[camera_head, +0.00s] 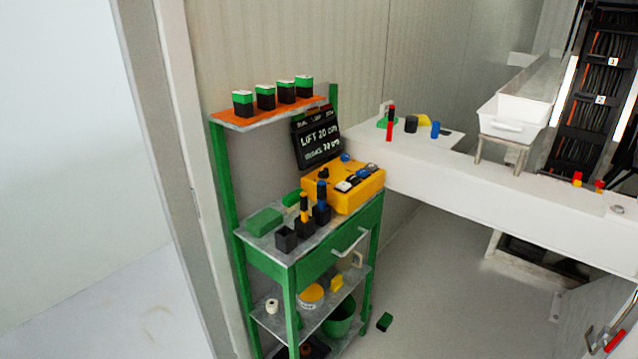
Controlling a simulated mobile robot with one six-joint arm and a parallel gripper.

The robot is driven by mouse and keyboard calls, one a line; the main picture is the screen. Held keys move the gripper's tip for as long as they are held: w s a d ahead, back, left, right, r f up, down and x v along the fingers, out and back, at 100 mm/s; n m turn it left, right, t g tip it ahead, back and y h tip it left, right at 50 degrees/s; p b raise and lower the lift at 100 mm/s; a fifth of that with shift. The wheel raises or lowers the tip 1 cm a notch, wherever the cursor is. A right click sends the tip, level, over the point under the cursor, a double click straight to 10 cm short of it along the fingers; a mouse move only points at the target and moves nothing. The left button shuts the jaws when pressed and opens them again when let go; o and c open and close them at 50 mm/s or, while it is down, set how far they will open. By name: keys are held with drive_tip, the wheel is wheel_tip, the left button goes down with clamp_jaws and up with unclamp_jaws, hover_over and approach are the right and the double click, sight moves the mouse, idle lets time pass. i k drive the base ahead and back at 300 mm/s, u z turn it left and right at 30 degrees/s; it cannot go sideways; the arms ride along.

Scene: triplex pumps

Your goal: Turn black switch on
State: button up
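A yellow control box (350,200) stands on the top of the green cart (316,264). Its sloped top carries a row of small white, dark and blue controls. A dark control (354,180) sits in this row beside a white one (343,186). It is too small to tell whether it is on or off, or to be sure that it is the black switch. A blue knob (345,157) shows at the back of the box. My gripper is not in view.
Black holders with yellow and blue handled tools (321,203) stand left of the box, near a green block (264,221). A dark sign (318,140) stands behind it. An orange shelf (262,118) holds several green-black blocks. A white counter (455,185) is at right; floor before the cart is mostly clear.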

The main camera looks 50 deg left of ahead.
sight(323, 173)
drive_tip(key=z, duration=0.8)
drive_tip(key=k, duration=0.15)
drive_tip(key=u, duration=2.7)
drive_tip(key=k, duration=0.95)
drive_tip(key=z, duration=0.2)
drive_tip(key=i, duration=0.85)
